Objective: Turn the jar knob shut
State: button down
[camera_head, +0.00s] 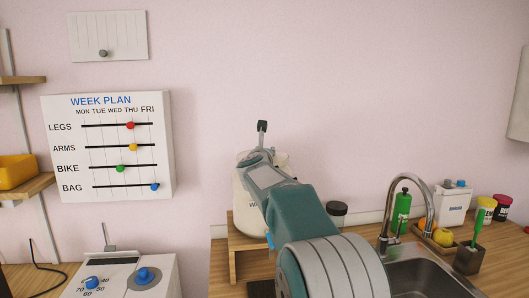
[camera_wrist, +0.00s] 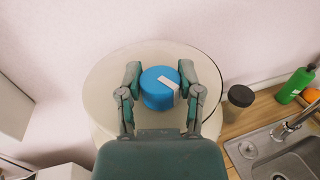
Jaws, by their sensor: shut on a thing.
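The blue jar knob (camera_wrist: 158,88) sits on top of a wide, round, pale jar (camera_wrist: 100,83) in the wrist view. A white stripe on the knob slants down to the right. My gripper (camera_wrist: 160,72) has one finger on each side of the knob and is shut on it. In the head view, the pale jar (camera_head: 241,194) stands on a small wooden stand (camera_head: 234,244), mostly behind my arm. The knob and fingertips are hidden there.
A dark-lidded container (camera_head: 337,213) stands right of the jar. A sink (camera_head: 425,285) with a curved tap (camera_head: 430,192), a green bottle (camera_head: 402,211) and a white canister (camera_head: 452,203) are farther right. A white box with blue knobs (camera_head: 120,277) is at lower left.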

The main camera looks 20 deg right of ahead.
jog(key=shift+a+m+g+h, duration=0.1)
jog(key=shift+m+g+h, duration=0.2)
jog(key=shift+m+h, duration=0.15)
jog(key=shift+w+m+g+h, duration=0.1)
jog(key=shift+m+g+h, duration=0.85)
jog(key=shift+h, duration=0.3)
jog(key=shift+m+g+h, duration=1.3)
jog(key=shift+m+g, duration=0.1)
jog(key=shift+g, duration=0.75)
jog(key=shift+c, duration=1.3)
grip_release()
